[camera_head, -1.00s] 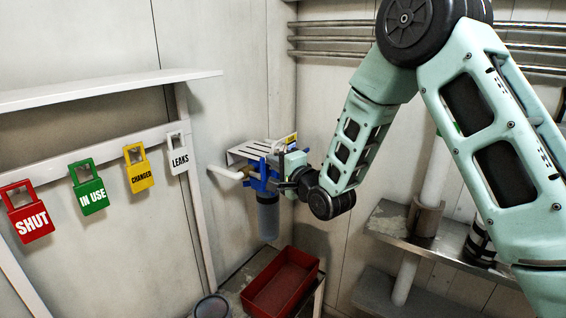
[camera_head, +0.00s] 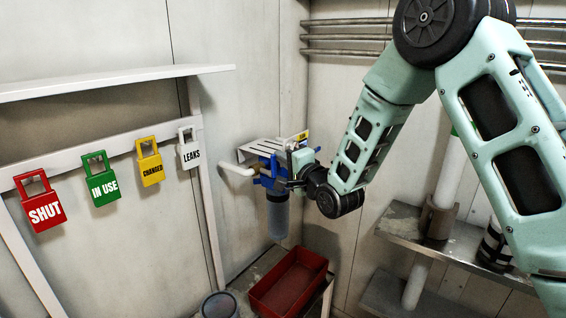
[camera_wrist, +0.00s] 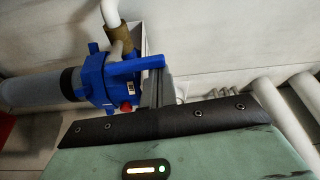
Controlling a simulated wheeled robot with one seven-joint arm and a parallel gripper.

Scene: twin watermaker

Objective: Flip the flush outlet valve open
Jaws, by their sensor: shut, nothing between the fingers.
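A water filter unit with a blue head (camera_head: 262,181) and a grey-blue canister (camera_head: 277,216) hangs on the wall in the corner. In the wrist view its blue head (camera_wrist: 92,82) lies on its side, with a blue bar-like lever (camera_wrist: 140,66) reaching right. A brass-coloured fitting and white pipe (camera_wrist: 118,38) rise behind it. Which part is the flush outlet valve is not clear. My gripper (camera_head: 288,184) is at the right side of the head. In the wrist view my gripper's dark fingers (camera_wrist: 157,88) are shut and empty, close beside the lever's end; contact cannot be told.
Padlock-shaped tags hang left: red SHUT (camera_head: 42,208), green IN USE (camera_head: 102,187), yellow CHANGED (camera_head: 151,168), white LEAKS (camera_head: 190,153). A red bin (camera_head: 262,296) stands below the filter. A metal shelf (camera_head: 400,226) and pipes are at right. A perforated white bracket (camera_head: 262,148) sits above the head.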

